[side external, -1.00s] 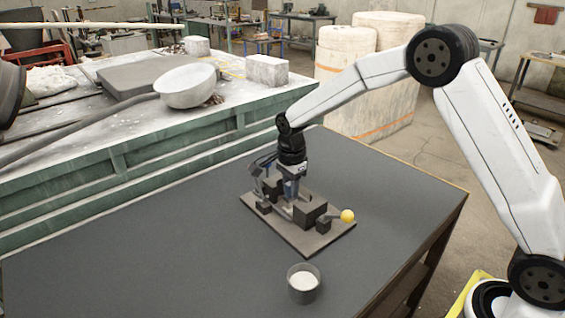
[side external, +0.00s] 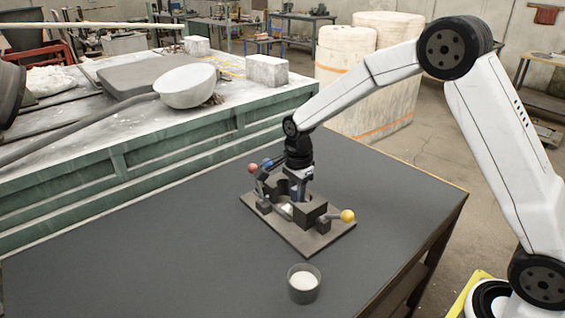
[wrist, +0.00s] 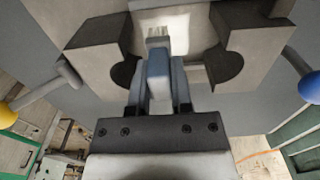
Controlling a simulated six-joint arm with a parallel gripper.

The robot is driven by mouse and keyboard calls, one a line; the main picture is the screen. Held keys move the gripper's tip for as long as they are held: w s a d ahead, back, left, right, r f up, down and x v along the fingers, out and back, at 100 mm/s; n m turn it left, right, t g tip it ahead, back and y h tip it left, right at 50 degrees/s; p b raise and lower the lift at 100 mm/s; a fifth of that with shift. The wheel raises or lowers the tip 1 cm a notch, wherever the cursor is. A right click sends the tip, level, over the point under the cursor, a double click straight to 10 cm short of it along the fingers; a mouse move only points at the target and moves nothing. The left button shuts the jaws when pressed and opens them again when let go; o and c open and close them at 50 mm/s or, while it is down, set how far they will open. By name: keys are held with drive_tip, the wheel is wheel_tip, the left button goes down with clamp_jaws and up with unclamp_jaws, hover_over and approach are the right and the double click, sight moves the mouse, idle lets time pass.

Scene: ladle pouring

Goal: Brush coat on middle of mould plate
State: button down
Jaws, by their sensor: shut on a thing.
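My gripper (wrist: 158,72) is shut on a brush (wrist: 157,42), whose bristle end shows just beyond the fingertips. In the side view, my gripper (side external: 298,185) is low over the mould plate (side external: 310,246), between two dark mould blocks (side external: 309,208). A whitish patch (wrist: 178,28) lies on the plate's middle between the blocks, and the bristles are at its left part in the wrist view. I cannot tell whether they touch the plate. A cup (side external: 304,289) of white coating stands on the table in front of the plate.
Lever knobs stick out at the plate's sides: yellow (side external: 347,216), red (side external: 252,168) and blue (side external: 267,163). The dark table (side external: 150,265) is clear to the left. A green-sided bench (side external: 130,165) with a ladle (side external: 187,84) stands behind.

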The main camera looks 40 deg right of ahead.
idle(0.5)
drive_tip(key=shift+w, duration=1.1)
drive_tip(key=shift+s, duration=1.2)
drive_tip(key=shift+w, duration=1.25)
